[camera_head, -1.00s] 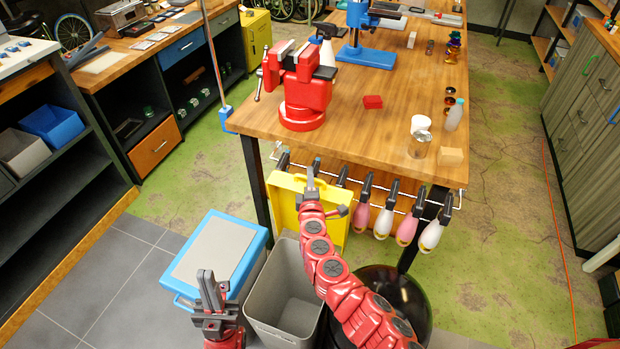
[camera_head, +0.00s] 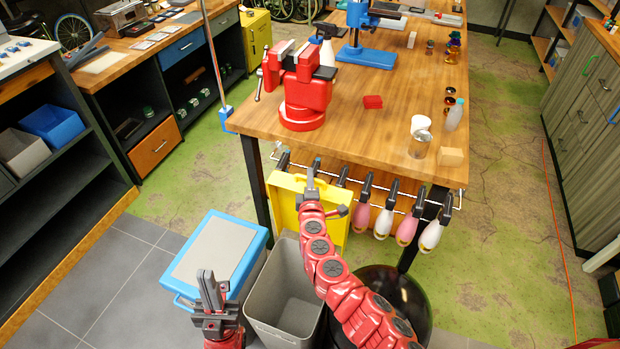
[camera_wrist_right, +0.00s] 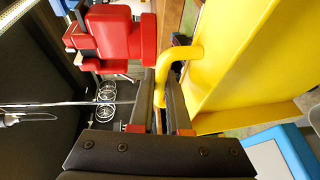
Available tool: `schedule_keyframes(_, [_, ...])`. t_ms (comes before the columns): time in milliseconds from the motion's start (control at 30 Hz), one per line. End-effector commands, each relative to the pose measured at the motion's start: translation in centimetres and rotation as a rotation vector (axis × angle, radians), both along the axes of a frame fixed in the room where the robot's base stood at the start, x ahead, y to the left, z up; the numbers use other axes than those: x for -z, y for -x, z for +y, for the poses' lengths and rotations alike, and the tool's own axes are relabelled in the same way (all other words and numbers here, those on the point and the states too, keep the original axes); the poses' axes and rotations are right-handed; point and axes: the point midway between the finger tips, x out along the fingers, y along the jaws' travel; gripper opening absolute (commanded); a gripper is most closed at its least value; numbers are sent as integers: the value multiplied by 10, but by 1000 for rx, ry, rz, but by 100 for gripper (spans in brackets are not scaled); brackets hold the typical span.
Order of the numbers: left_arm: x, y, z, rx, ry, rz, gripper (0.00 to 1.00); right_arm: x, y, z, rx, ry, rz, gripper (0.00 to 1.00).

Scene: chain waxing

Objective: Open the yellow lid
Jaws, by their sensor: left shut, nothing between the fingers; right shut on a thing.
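The yellow lid (camera_head: 285,196) stands raised below the front edge of the wooden workbench, its shallow inner side showing in the head view. In the right wrist view the lid (camera_wrist_right: 245,60) fills the right side, with a yellow handle (camera_wrist_right: 168,68) on its edge. My right gripper (camera_head: 311,174) is at the lid's upper edge, and in the right wrist view its fingers (camera_wrist_right: 163,98) are shut on that handle. My left gripper (camera_head: 209,283) is shut and empty, in front of the blue-and-grey box. My right arm hides part of the lid and whatever is below it.
A blue box with a grey top (camera_head: 218,257) and an open grey bin (camera_head: 287,290) stand in front of the lid. Several bottles (camera_head: 407,230) hang from a rail to the right. A red vise (camera_head: 303,95) sits on the workbench (camera_head: 360,140) above.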

Motion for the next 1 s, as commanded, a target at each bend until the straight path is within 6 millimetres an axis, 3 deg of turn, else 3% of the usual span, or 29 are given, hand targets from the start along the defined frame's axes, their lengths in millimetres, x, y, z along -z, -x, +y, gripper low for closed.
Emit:
schedule_keyframes(733, [2, 0, 0, 0, 0, 0, 0, 2, 1, 0, 1, 1, -1, 0])
schedule_keyframes(1000, [40, 0, 0, 0, 0, 0, 0, 12, 24, 10, -2, 31, -67, 0])
